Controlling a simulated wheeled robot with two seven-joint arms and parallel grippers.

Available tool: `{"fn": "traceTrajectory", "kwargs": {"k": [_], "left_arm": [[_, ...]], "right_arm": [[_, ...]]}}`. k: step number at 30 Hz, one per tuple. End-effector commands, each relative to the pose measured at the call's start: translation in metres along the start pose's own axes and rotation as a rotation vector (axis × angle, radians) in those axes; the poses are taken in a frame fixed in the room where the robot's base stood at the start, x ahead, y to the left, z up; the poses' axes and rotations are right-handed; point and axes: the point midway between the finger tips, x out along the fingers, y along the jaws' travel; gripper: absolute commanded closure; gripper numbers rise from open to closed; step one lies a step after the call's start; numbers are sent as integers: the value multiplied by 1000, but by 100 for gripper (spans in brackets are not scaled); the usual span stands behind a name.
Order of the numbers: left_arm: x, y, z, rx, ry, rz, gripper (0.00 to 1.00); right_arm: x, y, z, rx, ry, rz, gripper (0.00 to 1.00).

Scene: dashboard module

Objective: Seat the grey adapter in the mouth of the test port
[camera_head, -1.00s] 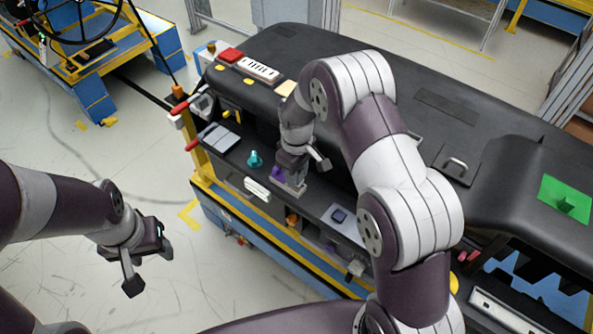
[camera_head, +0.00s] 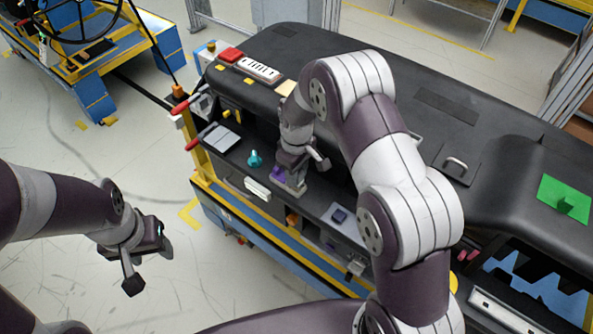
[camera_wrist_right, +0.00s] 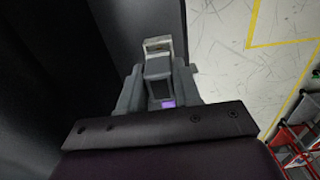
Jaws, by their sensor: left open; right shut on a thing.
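My right gripper (camera_head: 291,180) is low over the front shelf of the dashboard, beside a purple part (camera_head: 277,173). In the right wrist view the gripper (camera_wrist_right: 158,72) is shut on a small grey piece with a pale end (camera_wrist_right: 158,45), which looks like the grey adapter. A bit of purple (camera_wrist_right: 168,104) shows between the fingers. The fingers hide most of the piece, and I cannot make out the test port's mouth or whether the piece touches it. My left gripper (camera_head: 150,264) is open and empty over the floor at left, away from the dashboard.
A teal knob (camera_head: 255,158), a white handle (camera_head: 257,189) and a dark square button (camera_head: 340,216) are near the right gripper on the dashboard (camera_head: 290,50). Red-handled levers (camera_head: 194,143) stick out at its left end. Floor around the left gripper is clear.

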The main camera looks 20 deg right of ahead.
Motion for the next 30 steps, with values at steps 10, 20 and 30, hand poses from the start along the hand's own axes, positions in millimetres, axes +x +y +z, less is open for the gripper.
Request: {"fn": "traceTrajectory", "kwargs": {"k": [10, 20, 30], "left_arm": [[-1, 0, 0, 0, 0, 0, 47], [2, 0, 0, 0, 0, 0, 47], [8, 0, 1, 0, 0, 0, 47]], "right_arm": [[0, 0, 0, 0, 0, 0, 100], [5, 0, 0, 0, 0, 0, 100], [13, 0, 0, 0, 0, 0, 100]]}}
